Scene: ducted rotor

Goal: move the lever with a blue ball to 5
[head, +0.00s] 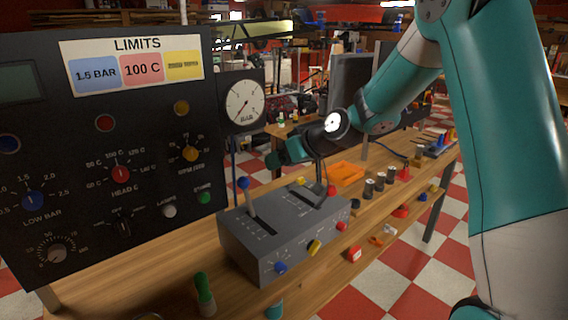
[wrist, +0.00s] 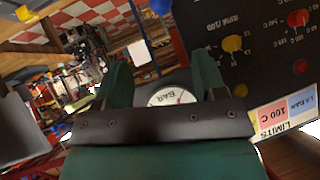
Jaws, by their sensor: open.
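The lever with a blue ball (head: 243,183) stands up from a slot near the left end of the grey control box (head: 262,262) in the head view. Its scale marks are too small to read. A blue ball (wrist: 160,6) also shows at the top edge of the wrist view, beyond the fingers. My gripper (head: 275,160) is to the right of the blue ball and a little higher in the head view, apart from it. In the wrist view my gripper (wrist: 162,75) has its two teal fingers wide apart, with nothing held between them.
The dark panel (head: 85,130) with knobs and a LIMITS sign stands at the left. A round BAR gauge (head: 243,103) is behind the box. The box front has blue, yellow and red knobs. A green-handled object (head: 203,290) stands on the wooden bench (head: 185,255) in front.

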